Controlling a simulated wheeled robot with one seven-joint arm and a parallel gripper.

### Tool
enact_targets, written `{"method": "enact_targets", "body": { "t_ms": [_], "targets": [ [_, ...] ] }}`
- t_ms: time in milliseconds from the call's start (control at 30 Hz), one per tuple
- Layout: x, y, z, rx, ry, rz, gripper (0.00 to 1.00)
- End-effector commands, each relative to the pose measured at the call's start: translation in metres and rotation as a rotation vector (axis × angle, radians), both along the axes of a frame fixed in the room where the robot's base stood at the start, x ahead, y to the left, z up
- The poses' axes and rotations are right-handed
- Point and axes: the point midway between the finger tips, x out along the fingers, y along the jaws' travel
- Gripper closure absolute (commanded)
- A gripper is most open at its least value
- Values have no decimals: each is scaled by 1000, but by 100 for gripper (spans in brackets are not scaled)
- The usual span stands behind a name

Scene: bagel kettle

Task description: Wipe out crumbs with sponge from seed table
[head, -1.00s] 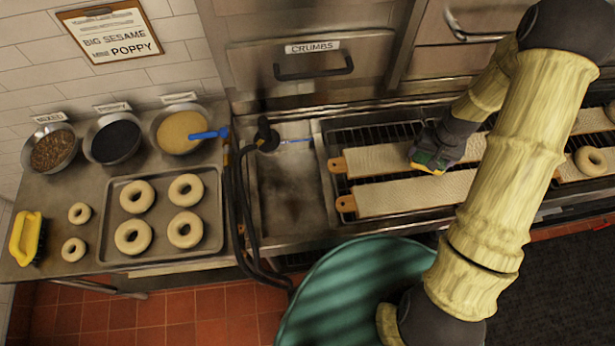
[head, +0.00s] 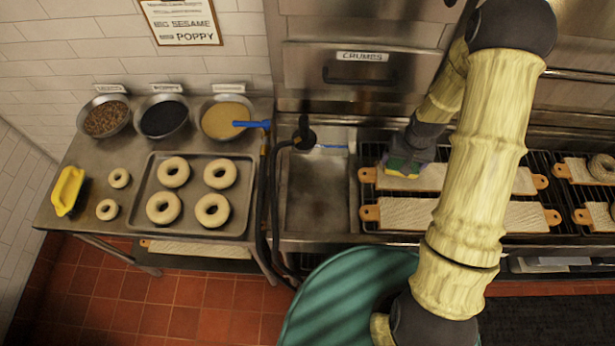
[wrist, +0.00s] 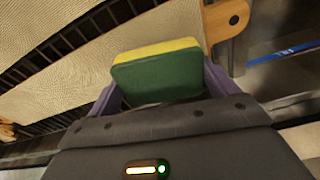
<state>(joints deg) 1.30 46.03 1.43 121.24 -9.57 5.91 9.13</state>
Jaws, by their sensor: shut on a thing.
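My gripper (wrist: 163,90) is shut on a green and yellow sponge (wrist: 155,75). In the head view the sponge (head: 403,168) is over the left end of the upper pale board on the rack; I cannot tell whether it touches the board. The seed table (head: 95,165) stands to the left, well apart from my gripper. It holds a bowl of brown mixed seeds (head: 105,119), a bowl of dark poppy seeds (head: 164,119) and a bowl of pale sesame (head: 225,121). Crumbs on the table are too small to make out.
A blue-handled tool lies across the sesame bowl. A metal sink (head: 318,195) and black hoses lie between table and rack.

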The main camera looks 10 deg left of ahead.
Motion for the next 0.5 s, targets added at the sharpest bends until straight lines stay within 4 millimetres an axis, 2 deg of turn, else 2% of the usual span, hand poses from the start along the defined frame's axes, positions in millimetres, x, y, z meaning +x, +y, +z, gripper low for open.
{"method": "enact_targets", "body": {
  "t_ms": [500],
  "targets": [
    [0,4,0,0,0,3,33]
  ]
}}
